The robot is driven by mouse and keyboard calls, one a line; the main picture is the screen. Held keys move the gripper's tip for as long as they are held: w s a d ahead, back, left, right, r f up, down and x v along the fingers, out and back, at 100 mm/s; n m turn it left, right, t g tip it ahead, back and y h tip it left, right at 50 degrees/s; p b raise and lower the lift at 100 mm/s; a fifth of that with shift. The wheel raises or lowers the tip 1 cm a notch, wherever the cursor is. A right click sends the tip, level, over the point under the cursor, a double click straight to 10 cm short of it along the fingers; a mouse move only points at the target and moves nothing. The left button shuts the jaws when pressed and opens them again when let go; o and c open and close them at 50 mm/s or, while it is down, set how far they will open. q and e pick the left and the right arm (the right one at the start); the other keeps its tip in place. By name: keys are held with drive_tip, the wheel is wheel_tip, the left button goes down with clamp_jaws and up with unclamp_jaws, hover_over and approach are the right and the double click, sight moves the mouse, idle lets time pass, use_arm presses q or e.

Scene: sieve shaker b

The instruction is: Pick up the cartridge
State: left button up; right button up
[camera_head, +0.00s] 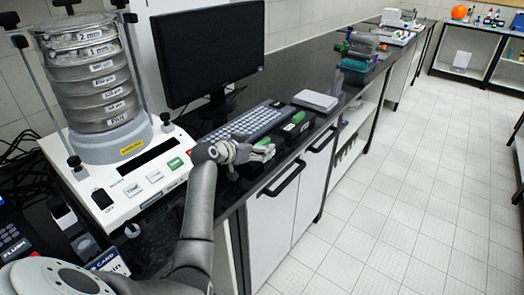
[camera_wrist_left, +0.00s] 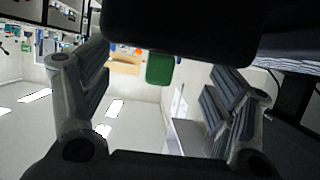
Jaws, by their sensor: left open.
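My left gripper (camera_head: 256,153) is at the front edge of the black counter, beside the keyboard. Its fingers are open. A small green piece (camera_head: 265,141), perhaps part of the cartridge, shows at the fingers. In the left wrist view a green block (camera_wrist_left: 159,68) appears between the two spread fingers (camera_wrist_left: 158,95), with clear gaps on both sides. A large dark shape (camera_wrist_left: 180,30) fills the top of that view; I cannot tell whether it belongs to the cartridge. Another green-topped dark piece (camera_head: 298,117) lies on the counter farther right. My right gripper is not in view.
The sieve shaker (camera_head: 97,85) stands at left. A monitor (camera_head: 212,50) and keyboard (camera_head: 243,122) are behind the gripper. A light grey flat box (camera_head: 315,100) lies beyond the green-topped piece. Cabinet handles (camera_head: 285,178) jut out below the counter edge. The floor at right is clear.

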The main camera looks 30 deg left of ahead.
sight(262, 144)
use_arm(q)
drive_tip(key=shift+x, duration=1.2)
drive_tip(key=shift+w+d+f, duration=0.1)
drive_tip(key=shift+w+f, duration=0.1)
drive_tip(key=shift+w, duration=0.2)
drive_tip(key=shift+c, duration=1.5)
drive_tip(key=c, duration=0.5)
drive_tip(key=shift+r, duration=0.1)
drive_tip(key=c, duration=0.6)
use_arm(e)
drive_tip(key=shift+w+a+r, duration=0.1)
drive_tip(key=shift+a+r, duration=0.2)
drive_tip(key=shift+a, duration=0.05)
